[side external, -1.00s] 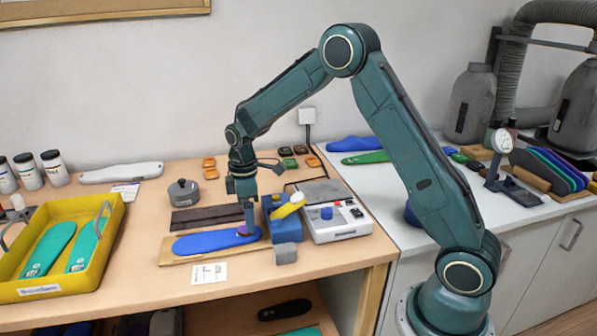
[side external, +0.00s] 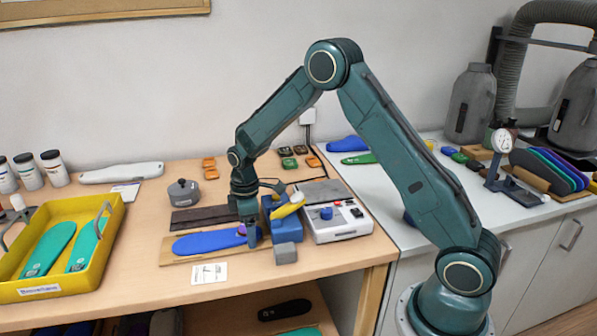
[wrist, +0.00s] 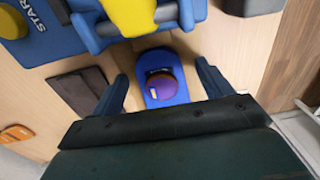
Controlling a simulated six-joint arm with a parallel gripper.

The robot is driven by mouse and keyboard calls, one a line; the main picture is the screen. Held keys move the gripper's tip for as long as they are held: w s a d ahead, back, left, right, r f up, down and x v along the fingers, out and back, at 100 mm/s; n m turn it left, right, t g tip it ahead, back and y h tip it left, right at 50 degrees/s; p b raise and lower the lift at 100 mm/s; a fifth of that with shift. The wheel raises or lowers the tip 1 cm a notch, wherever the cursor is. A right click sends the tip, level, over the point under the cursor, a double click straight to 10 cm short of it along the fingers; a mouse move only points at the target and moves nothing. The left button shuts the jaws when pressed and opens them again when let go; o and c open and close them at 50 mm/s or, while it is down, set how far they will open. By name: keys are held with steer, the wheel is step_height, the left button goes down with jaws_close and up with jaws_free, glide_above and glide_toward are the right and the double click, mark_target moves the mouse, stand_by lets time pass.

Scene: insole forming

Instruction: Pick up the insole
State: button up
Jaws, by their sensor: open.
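The blue insole (side external: 210,242) lies flat on a wooden board (side external: 170,258) on the workbench. In the wrist view one end of the insole (wrist: 165,98) shows, with a round purple pad (wrist: 161,84) on it; the rest is hidden under my gripper. My gripper (side external: 250,240) is down at the insole's right end. In the wrist view my gripper (wrist: 163,88) is open, with one finger on each side of the insole and visible space between.
A blue device with a yellow handle (side external: 289,205) stands just right of my gripper, close to it. A grey-white control box (side external: 345,228) is further right. A yellow tray (side external: 60,290) with green insoles stands at the left. A dark flat strip (side external: 205,218) lies behind the board.

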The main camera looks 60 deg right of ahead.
steer(key=c, duration=1.1)
steer(key=shift+r, duration=0.2)
step_height(320, 180, up, 20)
steer(key=shift+f, duration=0.15)
stand_by(0.6)
steer(key=shift+r, duration=2.45)
steer(key=shift+w+f, duration=0.1)
